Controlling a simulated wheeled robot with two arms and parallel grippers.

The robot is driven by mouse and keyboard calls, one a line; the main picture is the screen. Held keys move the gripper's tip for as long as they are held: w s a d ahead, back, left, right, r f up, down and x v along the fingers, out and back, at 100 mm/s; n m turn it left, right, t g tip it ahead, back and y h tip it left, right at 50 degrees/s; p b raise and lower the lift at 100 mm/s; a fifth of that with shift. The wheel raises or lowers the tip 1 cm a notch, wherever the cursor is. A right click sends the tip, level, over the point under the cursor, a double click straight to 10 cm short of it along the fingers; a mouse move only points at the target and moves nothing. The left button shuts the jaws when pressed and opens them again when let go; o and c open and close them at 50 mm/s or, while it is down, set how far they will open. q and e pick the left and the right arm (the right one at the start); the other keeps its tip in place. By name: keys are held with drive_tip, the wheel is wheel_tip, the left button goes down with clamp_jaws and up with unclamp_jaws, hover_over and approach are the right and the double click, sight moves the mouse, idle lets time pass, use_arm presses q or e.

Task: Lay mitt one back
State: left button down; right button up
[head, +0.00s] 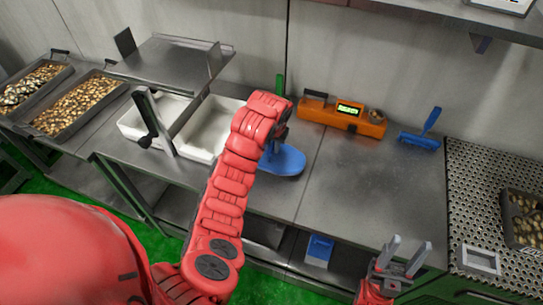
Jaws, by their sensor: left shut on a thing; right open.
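A flat blue mitt (284,161) shows just below the end of my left arm, over the steel counter (345,185). My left gripper (272,143) is shut on it, and the arm's red wrist hides the fingers and part of the mitt. I cannot tell whether the mitt touches the counter. My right gripper (403,258) is open and empty, low in front of the counter's front edge, with its two grey fingers pointing up.
An orange device with a lit display (348,108) stands at the back wall, with a blue-handled tool (421,136) to its right. White bins (206,142) and trays of small pieces (78,105) are on the left. A perforated surface (478,190) is on the right. The counter's middle right is clear.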

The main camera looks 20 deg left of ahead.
use_arm(q)
drive_tip(key=shift+w+a, duration=0.25)
drive_tip(key=shift+w, duration=0.05)
drive_tip(key=shift+a, duration=0.1)
wheel_tip(320, 180, down, 3)
drive_tip(key=shift+s+r+p, duration=0.1)
drive_tip(key=shift+s+p, duration=0.05)
drive_tip(key=shift+p, duration=1)
drive_tip(key=shift+f, duration=0.25)
drive_tip(key=shift+f+b, duration=0.15)
drive_tip(key=shift+b, duration=0.15)
drive_tip(key=c, duration=0.8)
unclamp_jaws()
